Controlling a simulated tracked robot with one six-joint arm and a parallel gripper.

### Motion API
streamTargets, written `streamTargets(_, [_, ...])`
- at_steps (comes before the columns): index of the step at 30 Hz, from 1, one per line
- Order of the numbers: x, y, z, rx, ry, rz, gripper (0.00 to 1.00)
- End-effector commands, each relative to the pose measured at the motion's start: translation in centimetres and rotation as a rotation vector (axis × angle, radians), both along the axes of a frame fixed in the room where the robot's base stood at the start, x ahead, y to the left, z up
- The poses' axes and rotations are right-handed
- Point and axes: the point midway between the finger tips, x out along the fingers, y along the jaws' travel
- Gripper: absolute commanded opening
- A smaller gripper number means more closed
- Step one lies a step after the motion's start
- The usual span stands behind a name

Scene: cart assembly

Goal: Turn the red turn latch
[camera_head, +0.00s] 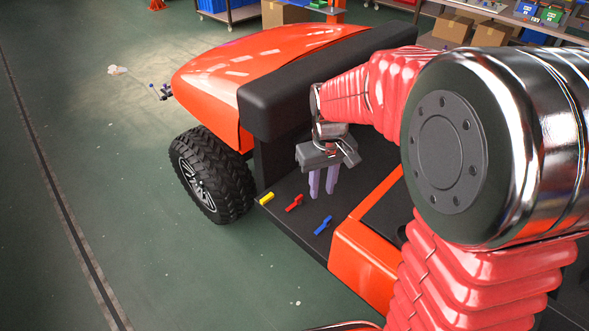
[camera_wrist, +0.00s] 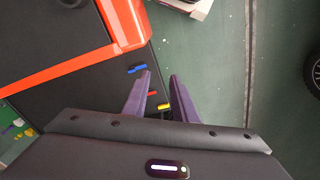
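The red turn latch (camera_head: 294,203) sits on the dark floor panel of the cart, between the yellow latch (camera_head: 266,199) and the blue latch (camera_head: 323,226). My gripper (camera_head: 322,194) is above the panel, to the right of the red latch in the head view, with its purple fingers pointing down, apart and empty. In the wrist view the red latch (camera_wrist: 152,94) shows beside the left finger of my gripper (camera_wrist: 161,77), which seems to hide part of it. The yellow latch (camera_wrist: 163,107) shows between the fingers, and the blue latch (camera_wrist: 138,69) is by the left fingertip.
The orange cart body (camera_head: 365,245) rises close to the right of the blue latch. The black seat-like block (camera_head: 300,90) and orange hood (camera_head: 235,62) stand behind my gripper. A black wheel (camera_head: 212,175) is at the left. The green floor (camera_head: 130,230) in front is open.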

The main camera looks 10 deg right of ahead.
Motion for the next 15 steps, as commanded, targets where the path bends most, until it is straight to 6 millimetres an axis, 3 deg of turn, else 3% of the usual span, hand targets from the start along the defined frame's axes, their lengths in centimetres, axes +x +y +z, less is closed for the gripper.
streamTargets(15, [9.4,0.0,-9.0,0.002,0.098,0.248,0.25])
